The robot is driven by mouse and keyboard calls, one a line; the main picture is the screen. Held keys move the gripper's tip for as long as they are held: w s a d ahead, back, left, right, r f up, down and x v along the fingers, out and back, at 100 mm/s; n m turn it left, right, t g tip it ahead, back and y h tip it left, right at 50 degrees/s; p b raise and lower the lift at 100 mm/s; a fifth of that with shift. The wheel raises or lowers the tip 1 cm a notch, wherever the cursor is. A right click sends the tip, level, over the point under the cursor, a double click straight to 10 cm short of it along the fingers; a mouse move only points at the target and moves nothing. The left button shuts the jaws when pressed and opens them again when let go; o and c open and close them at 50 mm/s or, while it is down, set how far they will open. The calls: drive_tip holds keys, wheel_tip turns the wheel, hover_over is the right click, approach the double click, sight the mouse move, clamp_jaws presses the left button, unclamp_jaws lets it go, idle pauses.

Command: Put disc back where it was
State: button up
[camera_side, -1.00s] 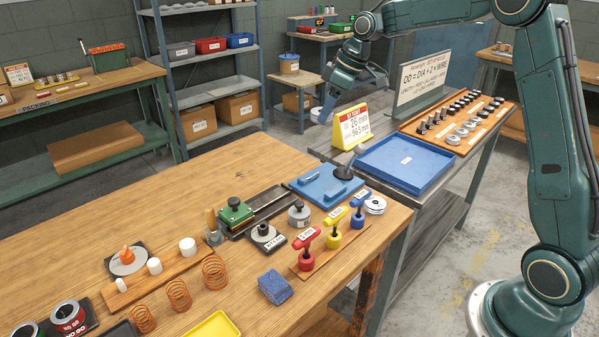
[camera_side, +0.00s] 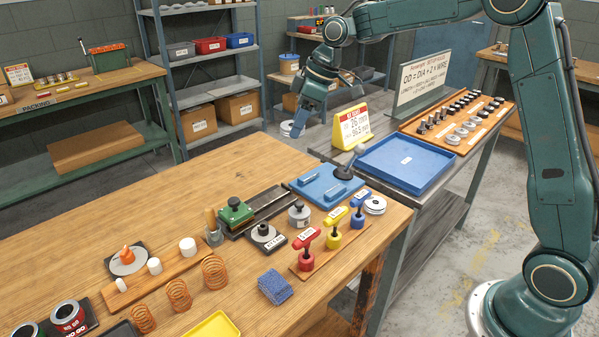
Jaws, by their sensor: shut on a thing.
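A pale metal disc (camera_side: 287,129) is held at the tip of my gripper (camera_side: 298,125), in the air beyond the far edge of the wooden bench (camera_side: 230,165). My gripper is shut on it and points downward; the fingers hide part of the disc. Several similar silver discs sit in rows on the wooden rack (camera_side: 472,122) at the right, beside dark cylindrical pieces. Another pale disc (camera_side: 375,205) lies at the right end of the bench, next to the blue-handled tool. I cannot tell from these frames where the held disc came from.
A blue tray (camera_side: 403,163) and a yellow sign (camera_side: 351,127) stand on the grey side table. The bench's left back is clear.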

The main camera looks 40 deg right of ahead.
drive_tip(key=s+a+n, duration=0.3)
drive_tip(key=a, duration=0.9)
drive_tip(key=n+g+y, duration=0.1)
drive_tip(key=n+g, duration=0.1)
hover_over(246, 264)
drive_tip(key=d, duration=0.1)
drive_tip(key=shift+s+d+f, duration=0.1)
drive_tip(key=shift+s+f, duration=0.05)
drive_tip(key=shift+f, duration=10.25)
drive_tip(key=shift+f, duration=0.15)
drive_tip(key=o, duration=1.3)
drive_tip(key=shift+c, duration=0.2)
drive_tip(key=v, duration=1.2)
drive_tip(key=shift+s, duration=0.2)
